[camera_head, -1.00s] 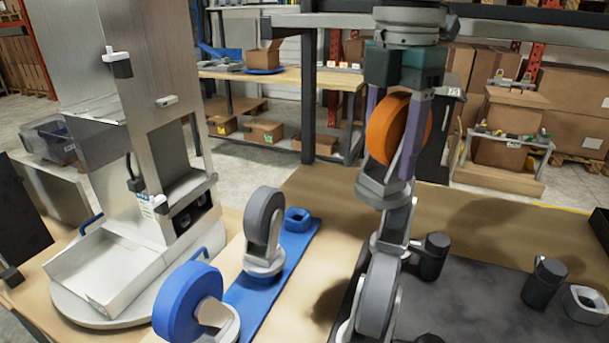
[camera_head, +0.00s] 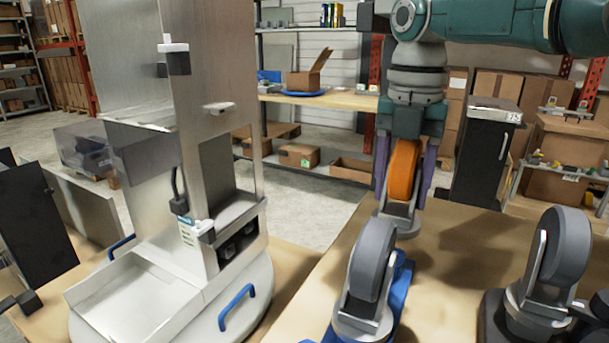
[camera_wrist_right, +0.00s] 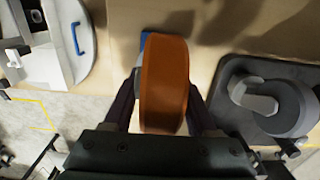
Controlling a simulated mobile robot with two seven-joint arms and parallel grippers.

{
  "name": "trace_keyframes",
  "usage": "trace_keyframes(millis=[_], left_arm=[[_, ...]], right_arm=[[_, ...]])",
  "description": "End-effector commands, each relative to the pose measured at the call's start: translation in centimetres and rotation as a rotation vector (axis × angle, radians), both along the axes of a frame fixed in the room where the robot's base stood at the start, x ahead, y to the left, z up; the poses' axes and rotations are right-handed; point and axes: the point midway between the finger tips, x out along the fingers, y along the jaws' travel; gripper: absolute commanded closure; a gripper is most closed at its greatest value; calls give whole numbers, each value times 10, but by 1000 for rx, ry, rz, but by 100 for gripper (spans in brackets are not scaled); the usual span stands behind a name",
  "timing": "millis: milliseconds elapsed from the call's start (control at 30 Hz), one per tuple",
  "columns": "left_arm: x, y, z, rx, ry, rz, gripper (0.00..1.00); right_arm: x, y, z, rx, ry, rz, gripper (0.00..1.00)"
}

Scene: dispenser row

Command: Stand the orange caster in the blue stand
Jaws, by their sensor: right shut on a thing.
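The orange caster (camera_head: 403,172) is upright between the fingers of my right gripper (camera_head: 404,178), which is shut on it. Its grey base hangs below the fingers. In the right wrist view its orange wheel (camera_wrist_right: 164,85) fills the middle, between the two dark fingers. The blue stand (camera_head: 404,278) shows only partly, behind a grey caster (camera_head: 370,275) standing on it. The orange caster is at the stand's far end; I cannot tell whether its base touches the stand. A bit of blue (camera_wrist_right: 147,42) shows beside the wheel. My left gripper is not in view.
A metal dispenser (camera_head: 215,130) with a white tray stands on a round base at left. At right, another grey caster (camera_head: 560,250) stands on a black tray (camera_head: 492,315). Bare tabletop (camera_head: 465,240) lies between the stand and that tray.

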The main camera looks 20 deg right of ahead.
Motion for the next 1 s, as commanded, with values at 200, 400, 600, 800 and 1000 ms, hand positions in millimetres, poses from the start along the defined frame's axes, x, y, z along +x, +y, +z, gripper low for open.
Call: trace_keyframes(millis=[200,400,600,800,1000], left_arm=[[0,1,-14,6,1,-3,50],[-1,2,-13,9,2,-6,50],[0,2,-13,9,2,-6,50],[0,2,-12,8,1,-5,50],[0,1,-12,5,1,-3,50]], right_arm=[[0,0,-14,0,-1,-2,100],[0,0,-14,0,-1,-2,100],[0,0,-14,1,-2,-2,100],[0,1,-14,1,-2,-3,100],[0,1,-14,1,-2,-3,100]])
